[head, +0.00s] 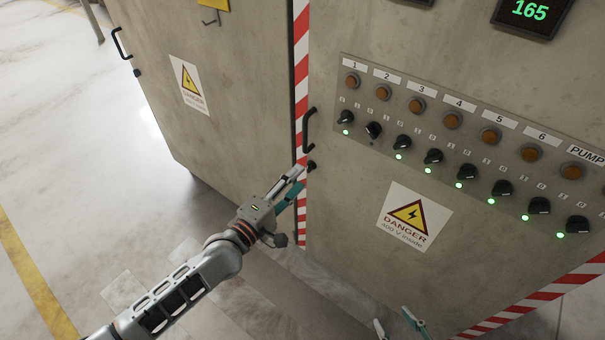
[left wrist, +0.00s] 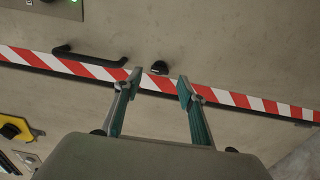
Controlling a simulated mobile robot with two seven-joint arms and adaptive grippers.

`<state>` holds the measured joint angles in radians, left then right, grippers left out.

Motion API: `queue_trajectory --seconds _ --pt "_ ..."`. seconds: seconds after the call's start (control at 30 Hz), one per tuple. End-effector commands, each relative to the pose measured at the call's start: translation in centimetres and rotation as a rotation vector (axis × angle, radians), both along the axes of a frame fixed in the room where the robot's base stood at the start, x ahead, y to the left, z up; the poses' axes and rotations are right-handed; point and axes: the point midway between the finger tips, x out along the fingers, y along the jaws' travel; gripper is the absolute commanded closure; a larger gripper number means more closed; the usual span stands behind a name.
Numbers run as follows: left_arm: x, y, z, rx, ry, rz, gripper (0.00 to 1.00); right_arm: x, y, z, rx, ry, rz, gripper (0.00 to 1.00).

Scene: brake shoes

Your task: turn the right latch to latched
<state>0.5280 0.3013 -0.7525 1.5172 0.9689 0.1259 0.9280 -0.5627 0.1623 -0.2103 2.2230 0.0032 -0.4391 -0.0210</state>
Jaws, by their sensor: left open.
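The right latch (head: 311,165) is a small black knob on the right cabinet door, just below its black handle (head: 308,130) and beside the red-white striped edge. In the left wrist view the latch (left wrist: 159,68) shows between and just beyond the fingertips. My left gripper (head: 298,176) is open and empty, its fingertips close to the latch; I cannot tell whether they touch it. The left wrist view shows its fingers (left wrist: 159,80) apart over the stripe. My right gripper (head: 394,317) shows only its two spread fingertips at the bottom edge, empty.
A panel (head: 460,123) with several black knobs, green lights and amber buttons is on the right cabinet. The left cabinet has a handle (head: 121,43) with a black knob (head: 137,72) below it. The floor (head: 60,150) at left is clear.

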Motion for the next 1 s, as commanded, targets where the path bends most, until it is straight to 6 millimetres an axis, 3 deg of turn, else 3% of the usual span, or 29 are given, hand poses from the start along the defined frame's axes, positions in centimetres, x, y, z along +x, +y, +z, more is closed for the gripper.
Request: queue_trajectory --seconds 0.2,0.4,1.0 --pt "-3.8 2.7 -0.1 0.001 0.003 -0.001 0.6 0.1 0.0 0.1 0.0 -0.001 0.0 0.6" --pt "-5.9 4.3 -0.1 0.0 0.001 0.0 0.6 0.1 0.0 0.1 0.001 -0.002 0.0 0.6" --pt "-6.6 4.8 0.0 0.0 0.0 0.0 0.6 0.1 0.1 0.1 0.001 -0.002 0.0 0.6"
